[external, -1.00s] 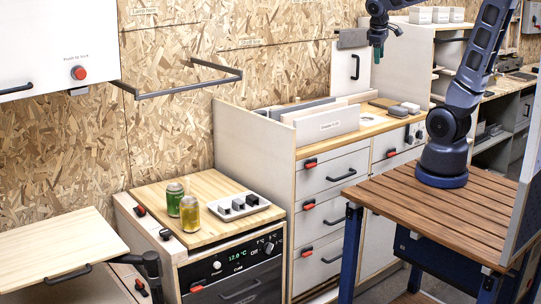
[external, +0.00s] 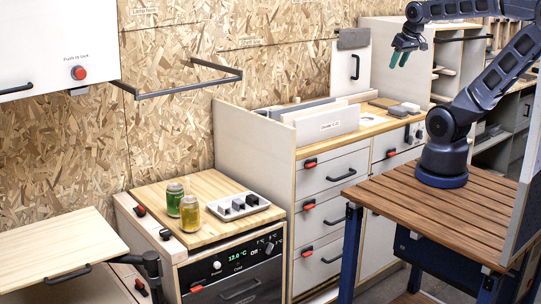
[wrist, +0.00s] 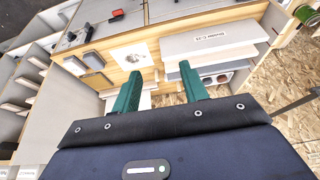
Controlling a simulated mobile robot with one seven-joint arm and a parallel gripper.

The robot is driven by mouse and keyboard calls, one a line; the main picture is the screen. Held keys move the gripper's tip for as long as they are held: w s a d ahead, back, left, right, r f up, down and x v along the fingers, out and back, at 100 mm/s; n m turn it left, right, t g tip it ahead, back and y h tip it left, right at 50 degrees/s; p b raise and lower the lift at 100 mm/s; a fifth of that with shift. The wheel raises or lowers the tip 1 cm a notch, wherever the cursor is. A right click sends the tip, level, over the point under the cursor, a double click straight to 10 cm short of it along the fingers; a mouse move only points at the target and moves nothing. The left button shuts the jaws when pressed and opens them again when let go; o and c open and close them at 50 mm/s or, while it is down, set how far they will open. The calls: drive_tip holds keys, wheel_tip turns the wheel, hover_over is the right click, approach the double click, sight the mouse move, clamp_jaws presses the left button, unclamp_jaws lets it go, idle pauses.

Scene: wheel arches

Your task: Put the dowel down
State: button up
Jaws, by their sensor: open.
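My gripper (external: 398,58) hangs in the air above the workbench top (external: 372,124), near the upright white panel with a black handle (external: 355,68). Its two green fingers stand apart. In the wrist view my gripper (wrist: 158,76) is open, with nothing held between the fingertips. I cannot make out a dowel in either view. Part of the bench below is hidden by the fingers and the dark gripper body in the wrist view.
Grey blocks (external: 405,108) lie on the bench top. A white divider bin (external: 327,124) stands to their left. A black wall bracket (external: 190,83) juts out further left.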

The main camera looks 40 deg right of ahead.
drive_tip(key=shift+w, duration=0.1)
drive_tip(key=m+t+h, duration=0.2)
drive_tip(key=m+t, duration=0.1)
drive_tip(key=t, duration=0.1)
hover_over(299, 102)
drive_tip(key=s, duration=0.1)
wheel_tip(299, 102, down, 19)
drive_tip(key=shift+s+a+f, duration=0.1)
drive_tip(key=shift+a+f, duration=0.05)
drive_tip(key=shift+f, duration=3.25)
drive_tip(key=shift+x, duration=2.55)
drive_tip(key=shift+r, duration=0.1)
clamp_jaws()
drive_tip(key=shift+r, duration=0.1)
